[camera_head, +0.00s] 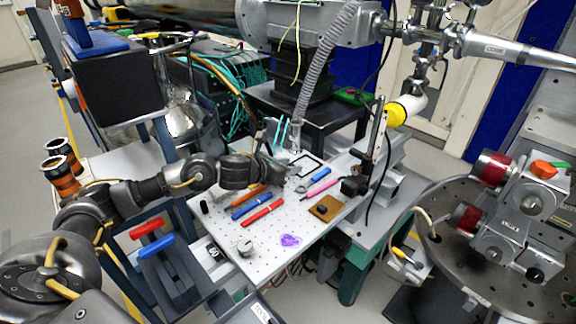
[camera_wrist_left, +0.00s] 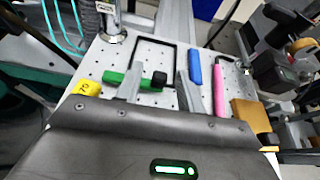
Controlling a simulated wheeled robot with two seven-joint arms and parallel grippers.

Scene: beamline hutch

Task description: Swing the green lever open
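In the left wrist view, a green lever (camera_wrist_left: 146,86) with a black knob (camera_wrist_left: 159,78) lies across the space between the fingers of my left gripper (camera_wrist_left: 160,94). One end of the lever shows beyond the left finger, which covers part of it. The fingers are apart, and the knob is nearer the right finger. I cannot tell whether either finger touches the lever. In the head view my left gripper (camera_head: 281,163) is over the far part of the white perforated table (camera_head: 215,218), and the lever is hidden there. My right gripper is not in view.
A blue bar (camera_wrist_left: 194,80), a pink pen (camera_wrist_left: 219,90) and a brown block (camera_wrist_left: 250,114) lie to the right. A yellow tag (camera_wrist_left: 87,88) is at left. A metal post (camera_wrist_left: 113,28) stands behind. Red (camera_head: 263,213) and blue (camera_head: 251,207) pens lie nearer on the table.

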